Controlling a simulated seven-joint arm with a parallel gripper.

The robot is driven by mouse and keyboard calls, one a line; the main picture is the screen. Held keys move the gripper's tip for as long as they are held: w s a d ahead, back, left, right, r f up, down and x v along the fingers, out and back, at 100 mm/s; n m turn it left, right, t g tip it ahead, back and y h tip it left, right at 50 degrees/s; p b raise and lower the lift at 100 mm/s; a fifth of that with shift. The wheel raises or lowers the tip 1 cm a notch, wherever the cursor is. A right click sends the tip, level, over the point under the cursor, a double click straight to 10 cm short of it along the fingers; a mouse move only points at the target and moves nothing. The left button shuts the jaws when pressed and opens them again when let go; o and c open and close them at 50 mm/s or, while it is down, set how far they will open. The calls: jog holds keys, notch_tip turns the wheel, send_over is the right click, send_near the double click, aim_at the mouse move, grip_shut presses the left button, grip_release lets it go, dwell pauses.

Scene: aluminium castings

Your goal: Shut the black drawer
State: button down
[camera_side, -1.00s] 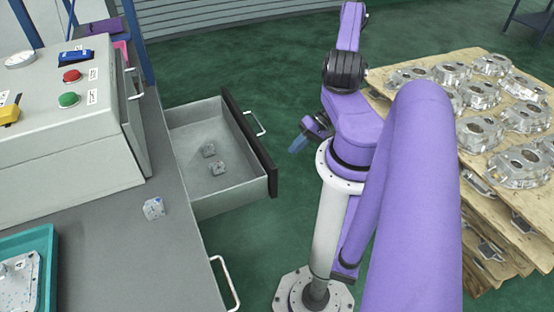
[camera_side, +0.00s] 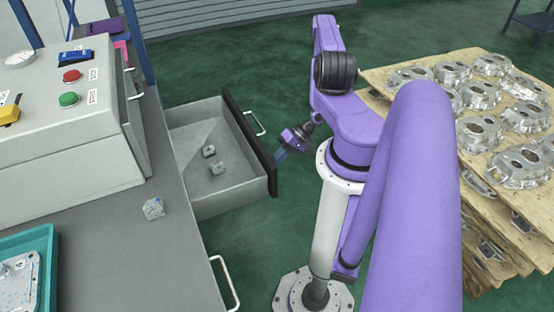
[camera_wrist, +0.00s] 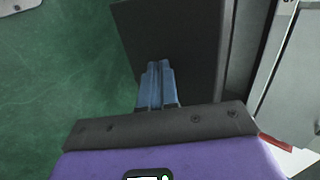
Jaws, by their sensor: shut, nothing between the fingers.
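The black drawer stands open in the side view, pulled out to the right of the grey bench. Its black front panel (camera_side: 248,143) has a silver handle (camera_side: 255,124), and two small metal blocks (camera_side: 216,162) lie inside. My gripper (camera_side: 281,156) is just to the right of the front panel, its blue fingers shut and empty. In the wrist view the shut fingers (camera_wrist: 157,72) overlap the dark front panel (camera_wrist: 178,38). I cannot tell whether they touch it.
A small metal block (camera_side: 153,208) sits on the grey bench (camera_side: 175,255) beside the control box (camera_side: 75,125). A teal tray (camera_side: 50,262) is at lower left. Wooden pallets with several castings (camera_side: 480,133) stand at right. Green floor (camera_side: 235,245) is clear around the drawer.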

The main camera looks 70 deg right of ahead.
jog(key=w+a, duration=2.1)
jog(key=shift+w+a, duration=0.1)
